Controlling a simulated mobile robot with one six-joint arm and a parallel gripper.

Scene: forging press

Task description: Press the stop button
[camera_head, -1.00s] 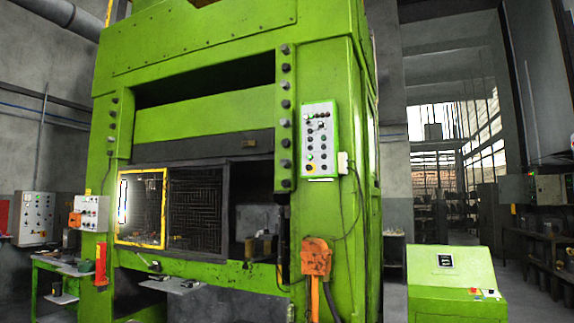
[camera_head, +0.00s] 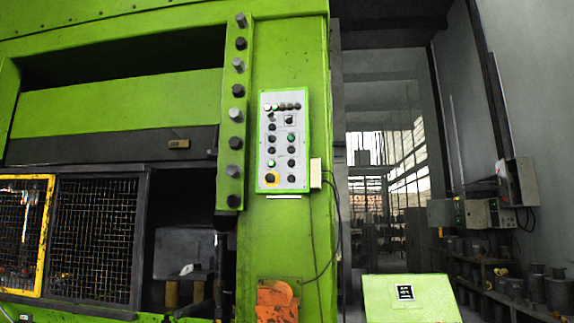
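A light grey control panel (camera_head: 282,140) with a green frame is mounted on the front right column of the green press. It carries several dark buttons, some green ones and small lamps along its top. Nothing blocks the panel. My gripper is not in view.
The green press (camera_head: 265,235) fills the left and middle. A yellow-framed mesh guard (camera_head: 42,240) is at left. An orange box (camera_head: 277,299) sits below the panel. A green console (camera_head: 410,297) stands at lower right. Shelves (camera_head: 500,285) line the right wall.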

